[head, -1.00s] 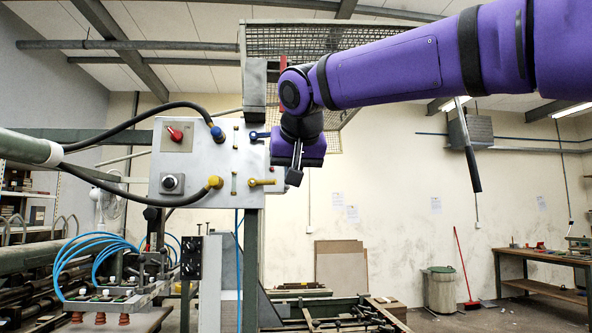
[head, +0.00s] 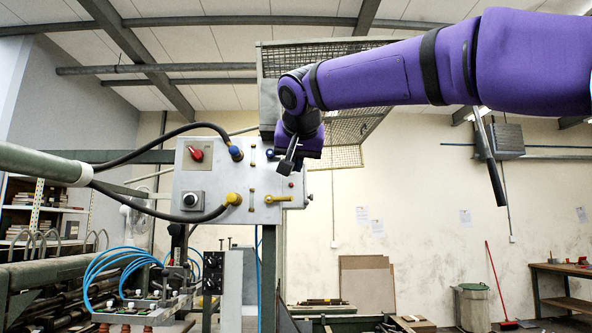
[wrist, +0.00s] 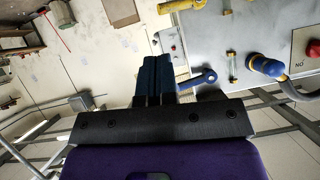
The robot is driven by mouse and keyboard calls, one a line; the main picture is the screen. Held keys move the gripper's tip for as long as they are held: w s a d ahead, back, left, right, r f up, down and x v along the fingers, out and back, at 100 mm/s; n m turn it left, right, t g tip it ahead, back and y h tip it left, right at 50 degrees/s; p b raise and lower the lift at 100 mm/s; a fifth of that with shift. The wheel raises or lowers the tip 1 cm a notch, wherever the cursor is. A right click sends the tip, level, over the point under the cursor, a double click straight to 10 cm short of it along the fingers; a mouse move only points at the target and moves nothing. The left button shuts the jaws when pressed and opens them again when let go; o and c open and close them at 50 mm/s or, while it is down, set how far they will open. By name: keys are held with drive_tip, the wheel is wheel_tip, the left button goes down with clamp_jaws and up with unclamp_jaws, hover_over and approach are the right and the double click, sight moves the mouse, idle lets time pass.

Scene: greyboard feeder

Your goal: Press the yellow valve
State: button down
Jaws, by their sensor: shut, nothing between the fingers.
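The yellow valve (head: 279,198) is a small lever handle at the lower right of the grey control panel (head: 212,180). Its handle points right, roughly level. It also shows at the top edge of the wrist view (wrist: 176,5). My gripper (head: 288,166) is shut and empty. In the head view it appears above the yellow valve, with a gap between them in the picture. In the wrist view its dark fingertips (wrist: 154,62) sit beside the panel's edge, and a blue valve (wrist: 196,81) lies just right of them. I see no contact with either valve.
A red knob (head: 196,154), a blue hose fitting (head: 236,153) and a yellow hose fitting (head: 233,199) sit on the panel, with black hoses curving left. A wire mesh cage (head: 350,157) stands behind my arm. The space right of the panel looks open.

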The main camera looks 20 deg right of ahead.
sight(280, 199)
drive_tip(key=x, duration=0.8)
drive_tip(key=shift+w, duration=0.2)
